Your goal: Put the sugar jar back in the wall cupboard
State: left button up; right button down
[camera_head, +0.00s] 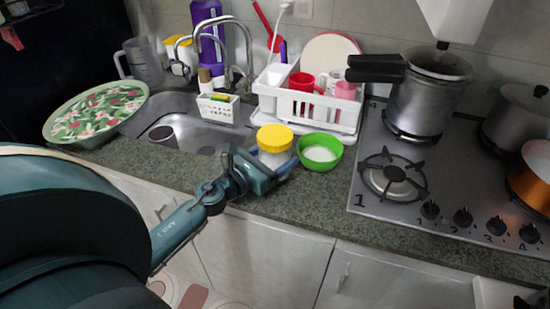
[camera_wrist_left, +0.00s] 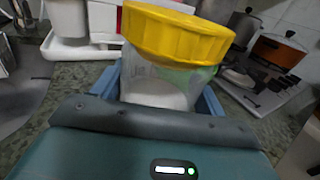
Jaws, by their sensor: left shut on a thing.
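The sugar jar (camera_head: 274,148) is clear with a yellow lid and white contents. It stands near the front of the counter, left of a green bowl (camera_head: 320,151) with white contents. My left gripper (camera_head: 262,172) is shut around the jar's body from the front. In the left wrist view the jar (camera_wrist_left: 160,88) is between the blue fingers, with its yellow lid (camera_wrist_left: 178,32) above them, and it looks slightly tilted. I cannot tell whether its base touches the counter. The wall cupboard is not in view. My right gripper is not in view.
A sink (camera_head: 195,125) is behind and left of the jar. A white dish rack (camera_head: 305,102) with cups stands behind it. The gas stove (camera_head: 400,180) with a pressure cooker (camera_head: 428,92) is to the right. Bare counter (camera_head: 315,200) lies in front of the bowl.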

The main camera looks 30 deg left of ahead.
pick_arm(q)
jog(key=c, duration=0.6)
jog(key=shift+r, duration=0.2)
jog(key=shift+c, duration=0.7)
